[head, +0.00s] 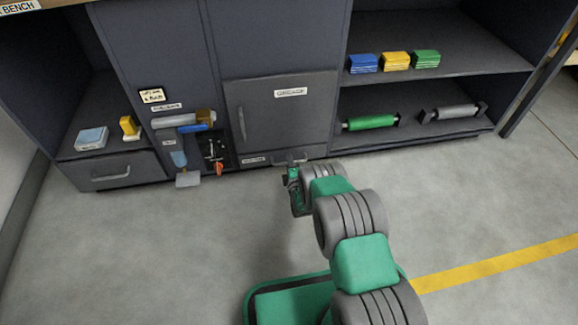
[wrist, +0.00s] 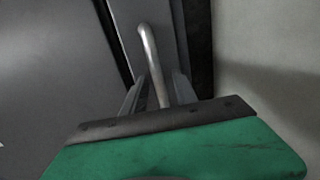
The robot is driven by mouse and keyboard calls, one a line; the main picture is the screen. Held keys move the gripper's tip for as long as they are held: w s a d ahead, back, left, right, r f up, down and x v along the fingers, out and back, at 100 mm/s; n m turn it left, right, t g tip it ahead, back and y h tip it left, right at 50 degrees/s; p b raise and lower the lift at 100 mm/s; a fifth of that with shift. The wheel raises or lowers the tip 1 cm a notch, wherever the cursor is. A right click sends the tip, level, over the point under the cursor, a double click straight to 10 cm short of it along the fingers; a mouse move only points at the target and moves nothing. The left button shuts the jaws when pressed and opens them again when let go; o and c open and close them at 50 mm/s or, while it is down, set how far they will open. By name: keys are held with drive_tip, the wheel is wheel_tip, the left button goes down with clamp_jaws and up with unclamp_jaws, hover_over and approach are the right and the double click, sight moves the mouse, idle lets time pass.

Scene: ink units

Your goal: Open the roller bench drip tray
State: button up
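The drip tray (head: 262,160) is a low, dark drawer front with a small label, at the bottom of the bench's middle section in the head view. It looks shut. Its metal bar handle (wrist: 150,50) fills the upper middle of the wrist view. My gripper (head: 291,171) is low in front of the tray's right part. In the wrist view my gripper (wrist: 160,92) has its two fingers apart, one on each side of the handle bar. I see no clear contact with the bar. The fingertips are partly hidden in the head view.
A grey cabinet door (head: 285,115) with a vertical handle is directly above the tray. A drawer (head: 112,172) is at the left. Shelves at right hold a green roller (head: 372,123), a grey roller (head: 452,113) and coloured blocks. The floor (head: 150,250) in front is clear.

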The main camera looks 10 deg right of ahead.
clamp_jaws()
idle(0.3)
idle(1.1)
